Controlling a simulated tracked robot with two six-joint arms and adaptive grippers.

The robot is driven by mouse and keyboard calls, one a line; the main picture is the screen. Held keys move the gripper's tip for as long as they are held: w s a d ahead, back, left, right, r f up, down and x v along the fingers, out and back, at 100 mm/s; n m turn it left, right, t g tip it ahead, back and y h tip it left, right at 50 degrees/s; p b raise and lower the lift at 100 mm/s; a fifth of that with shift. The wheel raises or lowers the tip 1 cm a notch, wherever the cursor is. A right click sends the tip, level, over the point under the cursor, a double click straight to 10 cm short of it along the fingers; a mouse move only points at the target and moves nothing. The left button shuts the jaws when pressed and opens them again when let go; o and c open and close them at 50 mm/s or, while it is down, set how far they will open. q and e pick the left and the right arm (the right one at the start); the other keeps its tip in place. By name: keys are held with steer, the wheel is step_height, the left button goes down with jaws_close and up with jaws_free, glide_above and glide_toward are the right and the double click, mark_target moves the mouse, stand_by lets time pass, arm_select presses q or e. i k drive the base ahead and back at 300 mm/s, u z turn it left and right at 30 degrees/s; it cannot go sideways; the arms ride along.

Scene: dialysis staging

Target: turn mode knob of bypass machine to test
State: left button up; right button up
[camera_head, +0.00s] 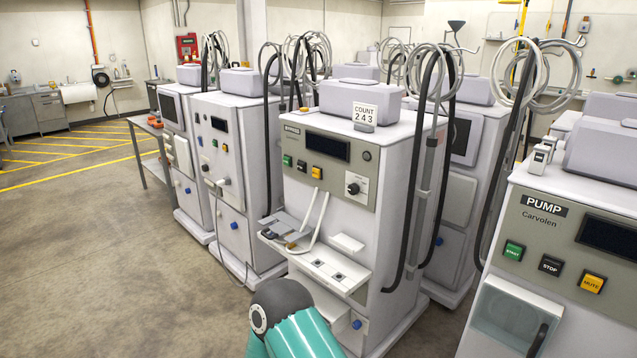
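The bypass machine (396,200) stands in the middle, a white cabinet with a small label at its upper left that seems to read BYPASS. Its mode knob (354,188) is a small black dial on a white plate, right of the buttons. The plate's markings and the knob's pointing direction are too small to read. A teal and dark grey link of my own arm (290,322) rises at the bottom centre, in front of the machine's lower part. Neither gripper shows, and nothing of mine is seen touching the knob.
A dark display (328,147) and green, black and orange buttons sit near the knob. A shelf with white tubing (284,226) juts out below left. The PUMP machine (556,187) is close on the right. Floor is open left.

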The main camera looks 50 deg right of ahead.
mark_target(353, 189)
steer(key=z, duration=0.4)
steer(key=i, duration=1.25)
steer(key=z, duration=1.2)
steer(key=i, duration=0.65)
steer(key=z, duration=0.4)
steer(key=k, duration=0.9)
steer(key=z, duration=0.2)
steer(key=i, duration=0.9)
steer(key=u, duration=0.1)
